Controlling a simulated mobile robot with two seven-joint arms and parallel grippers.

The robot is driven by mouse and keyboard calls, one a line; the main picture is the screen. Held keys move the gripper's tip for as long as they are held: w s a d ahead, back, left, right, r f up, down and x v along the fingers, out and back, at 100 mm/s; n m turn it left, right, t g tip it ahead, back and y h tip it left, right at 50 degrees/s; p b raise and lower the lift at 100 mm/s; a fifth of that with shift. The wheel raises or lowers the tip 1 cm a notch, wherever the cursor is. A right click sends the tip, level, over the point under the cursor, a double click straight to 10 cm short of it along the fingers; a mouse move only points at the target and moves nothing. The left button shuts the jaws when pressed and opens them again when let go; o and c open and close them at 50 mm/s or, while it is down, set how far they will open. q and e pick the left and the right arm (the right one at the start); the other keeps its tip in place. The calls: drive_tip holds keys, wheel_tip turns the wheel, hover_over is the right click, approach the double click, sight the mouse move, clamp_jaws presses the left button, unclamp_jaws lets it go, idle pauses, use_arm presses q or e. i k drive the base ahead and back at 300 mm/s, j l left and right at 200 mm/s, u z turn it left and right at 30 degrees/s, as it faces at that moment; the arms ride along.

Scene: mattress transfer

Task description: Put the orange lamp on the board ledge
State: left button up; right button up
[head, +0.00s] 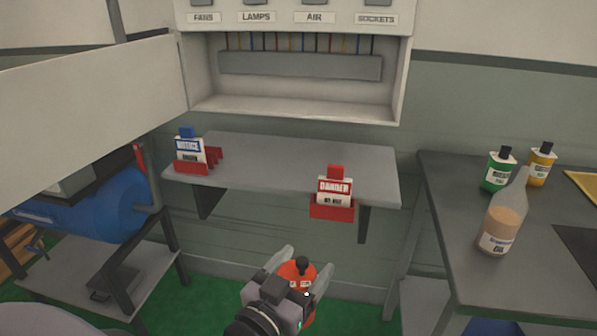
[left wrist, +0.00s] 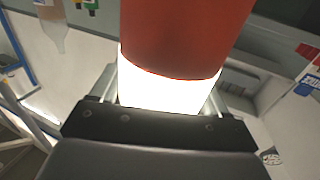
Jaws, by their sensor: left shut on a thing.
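My left gripper (head: 292,272) is shut on the orange lamp (head: 297,270), which has a dark knob on top. In the left wrist view the lamp (left wrist: 185,40) shows as an orange body above a bright white, glowing band between the fingers. In the head view the lamp is in front of the grey board ledge (head: 285,160), lower in the picture and apart from it. My right gripper is not in view.
On the ledge, a blue-topped tag (head: 188,148) in a red holder stands left and a red danger tag (head: 335,188) in a red holder stands front right. The ledge's middle is clear. A side table (head: 450,225) at right bears a bottle (head: 500,222) and green and yellow containers.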

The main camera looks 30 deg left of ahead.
sight(313, 174)
drive_tip(key=j, duration=0.3)
drive_tip(key=i+j, duration=0.1)
drive_tip(key=j, duration=0.25)
drive_tip(key=i+j+u, duration=0.1)
drive_tip(key=i+j, duration=0.3)
drive_tip(key=i+l, duration=0.1)
drive_tip(key=i, duration=0.2)
